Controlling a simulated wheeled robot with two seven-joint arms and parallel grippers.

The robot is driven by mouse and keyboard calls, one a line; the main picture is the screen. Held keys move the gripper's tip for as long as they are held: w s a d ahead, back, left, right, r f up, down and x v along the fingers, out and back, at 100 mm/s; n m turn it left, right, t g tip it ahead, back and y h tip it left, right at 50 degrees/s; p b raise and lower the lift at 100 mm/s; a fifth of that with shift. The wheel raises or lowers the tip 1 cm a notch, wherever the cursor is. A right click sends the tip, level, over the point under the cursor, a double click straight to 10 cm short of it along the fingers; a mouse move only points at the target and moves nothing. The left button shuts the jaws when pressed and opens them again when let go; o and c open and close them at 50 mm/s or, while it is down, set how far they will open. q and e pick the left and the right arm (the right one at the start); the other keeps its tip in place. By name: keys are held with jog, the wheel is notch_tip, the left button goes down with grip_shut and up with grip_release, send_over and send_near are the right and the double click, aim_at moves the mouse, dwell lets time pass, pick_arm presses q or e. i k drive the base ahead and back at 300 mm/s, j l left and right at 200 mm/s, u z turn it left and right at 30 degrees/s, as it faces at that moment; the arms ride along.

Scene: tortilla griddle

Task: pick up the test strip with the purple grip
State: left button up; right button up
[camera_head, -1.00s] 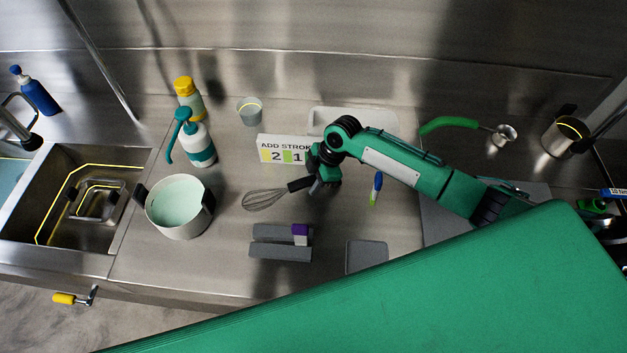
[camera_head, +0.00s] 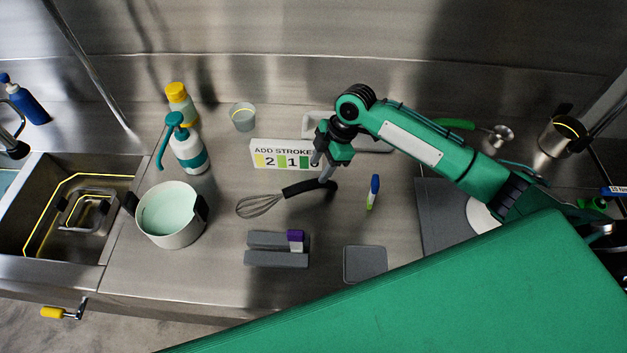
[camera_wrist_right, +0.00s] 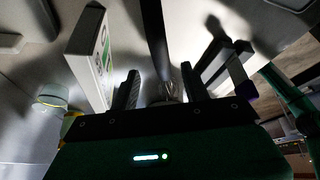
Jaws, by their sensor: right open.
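The test strip with the purple grip (camera_head: 296,236) stands in the grey slotted holder (camera_head: 275,259) at the counter's front middle. Its purple end is up, with a pale part below it. The purple grip also shows at the right in the right wrist view (camera_wrist_right: 240,73), beside the dark holder bars. My right gripper (camera_head: 322,169) is open and empty, above the black handle of the whisk (camera_head: 308,187), behind and to the right of the strip. In the right wrist view the dark whisk handle (camera_wrist_right: 155,42) appears between the open fingers (camera_wrist_right: 162,92). My left gripper is out of view.
A blue-capped strip (camera_head: 374,186) lies to the right, near a small grey tray (camera_head: 365,265). A number sign (camera_head: 283,155) stands behind the whisk. A white pot (camera_head: 170,215) is left of the holder. Counter between pot and holder is clear.

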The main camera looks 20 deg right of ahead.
aim_at(296, 238)
jog(key=k+j, duration=0.25)
jog(key=k, duration=0.2)
jog(key=k+j, duration=0.3)
jog(key=k, duration=0.2)
jog(key=k+j, duration=0.25)
jog(key=k, duration=0.2)
